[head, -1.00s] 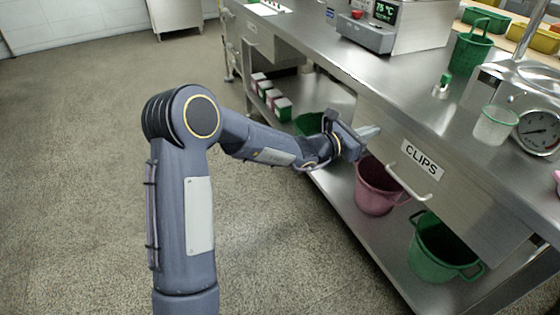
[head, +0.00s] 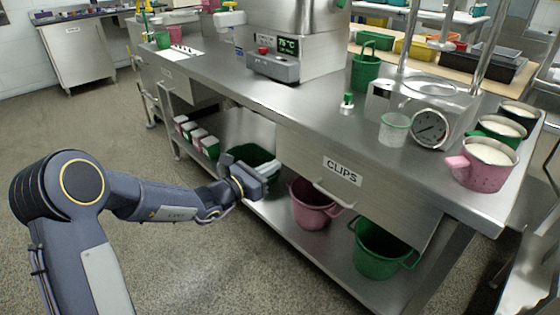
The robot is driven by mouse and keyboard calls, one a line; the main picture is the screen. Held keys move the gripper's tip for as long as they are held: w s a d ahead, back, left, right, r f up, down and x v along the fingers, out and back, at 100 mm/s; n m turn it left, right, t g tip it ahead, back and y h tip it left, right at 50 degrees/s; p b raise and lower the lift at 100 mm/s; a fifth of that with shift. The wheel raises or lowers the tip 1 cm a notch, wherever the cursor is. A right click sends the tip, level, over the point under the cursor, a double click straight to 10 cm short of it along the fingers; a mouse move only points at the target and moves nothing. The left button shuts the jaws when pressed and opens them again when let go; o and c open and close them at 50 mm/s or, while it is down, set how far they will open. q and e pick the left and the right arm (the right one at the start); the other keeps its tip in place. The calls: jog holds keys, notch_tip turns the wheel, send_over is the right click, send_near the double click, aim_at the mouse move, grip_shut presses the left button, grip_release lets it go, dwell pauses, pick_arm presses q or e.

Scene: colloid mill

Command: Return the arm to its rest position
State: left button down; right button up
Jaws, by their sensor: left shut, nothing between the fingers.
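My left arm comes in from the lower left of the head view. My left gripper (head: 264,172) is shut and empty. It appears in front of the steel bench, left of the drawer labelled CLIPS (head: 340,175) and over the edge of a dark green bucket (head: 250,158) on the lower shelf. I cannot tell the exact gap between the gripper and the bench. The drawer looks closed, with its handle (head: 334,198) free. My right gripper is not in view.
The lower shelf (head: 285,228) holds a pink bucket (head: 313,204), a green bucket (head: 380,246) and several small boxes (head: 196,137). The floor at left (head: 150,120) is clear.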

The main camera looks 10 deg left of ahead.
pick_arm(q)
jog(key=v, duration=0.6)
jog(key=s+d+r+m+g+h, duration=0.1)
jog(key=s+d+r+m+g, duration=0.25)
jog(key=s+m, duration=0.5)
jog(key=s+d+r+m+g+h, duration=0.1)
jog(key=s+d+r+m+g, duration=0.2)
jog(key=s+m+g, duration=0.5)
jog(key=s+a+f+m+t+y, duration=0.1)
jog(key=s+a+f+m+y, duration=0.3)
jog(key=s, duration=0.4)
jog(key=s+a+f+m+t+y, duration=0.25)
jog(key=s+a+m+y, duration=0.25)
jog(key=s+m, duration=0.3)
notch_tip(320, 180, up, 29)
jog(key=n+g+p, duration=0.1)
jog(key=p, duration=2.9)
jog(key=shift+s, duration=0.45)
